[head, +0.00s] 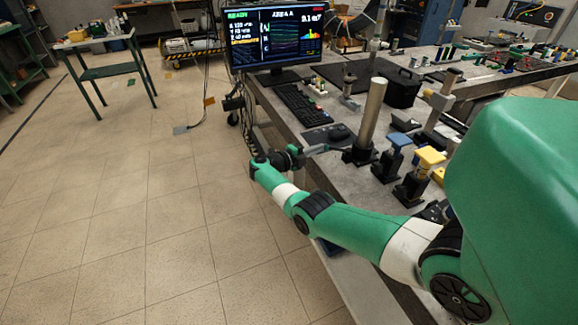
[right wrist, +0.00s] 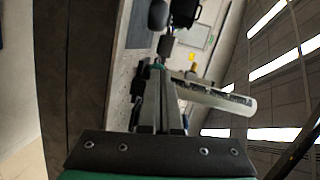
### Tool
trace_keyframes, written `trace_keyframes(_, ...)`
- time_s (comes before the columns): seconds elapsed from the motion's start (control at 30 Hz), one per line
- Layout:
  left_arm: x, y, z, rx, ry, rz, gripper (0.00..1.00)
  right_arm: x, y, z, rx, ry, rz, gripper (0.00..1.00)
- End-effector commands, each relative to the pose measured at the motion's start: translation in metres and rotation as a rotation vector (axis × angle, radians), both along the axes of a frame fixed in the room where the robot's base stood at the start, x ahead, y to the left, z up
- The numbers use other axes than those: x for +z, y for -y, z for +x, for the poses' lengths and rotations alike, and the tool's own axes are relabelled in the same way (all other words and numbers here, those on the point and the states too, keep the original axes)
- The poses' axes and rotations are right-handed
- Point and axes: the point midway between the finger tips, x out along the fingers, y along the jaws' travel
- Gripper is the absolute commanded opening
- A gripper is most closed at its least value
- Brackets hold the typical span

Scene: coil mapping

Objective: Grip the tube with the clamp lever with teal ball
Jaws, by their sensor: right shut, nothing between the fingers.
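The lever itself is not clear. My left gripper is out of view.
A blue-topped fixture (head: 394,150) and a yellow-topped one (head: 428,160) stand right of the clamp. A mouse (head: 340,132), keyboard (head: 300,106) and monitor (head: 275,40) are behind it.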

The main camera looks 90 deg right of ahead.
Motion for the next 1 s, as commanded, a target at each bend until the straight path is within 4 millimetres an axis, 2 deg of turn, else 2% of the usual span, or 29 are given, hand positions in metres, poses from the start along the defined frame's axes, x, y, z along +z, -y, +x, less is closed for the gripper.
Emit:
trace_keyframes(0.33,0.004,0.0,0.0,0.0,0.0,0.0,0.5,0.002,-0.002,0.001,0.001,0.0,0.0,0.0)
trace_keyframes(0.57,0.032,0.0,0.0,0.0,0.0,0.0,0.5,0.014,-0.024,0.009,0.0,-0.001,0.002,0.0)
trace_keyframes(0.63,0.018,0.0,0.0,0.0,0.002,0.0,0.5,0.007,-0.03,0.025,0.003,0.001,-0.001,0.0)
trace_keyframes(0.77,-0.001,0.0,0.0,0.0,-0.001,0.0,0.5,0.009,-0.041,0.056,0.003,0.001,-0.001,0.0)
trace_keyframes(0.83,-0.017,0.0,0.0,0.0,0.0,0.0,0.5,0.007,-0.046,0.072,0.002,0.002,-0.002,0.0)
trace_keyframes(1.0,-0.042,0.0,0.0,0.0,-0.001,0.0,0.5,0.013,-0.055,0.094,-0.001,0.001,-0.001,0.0)
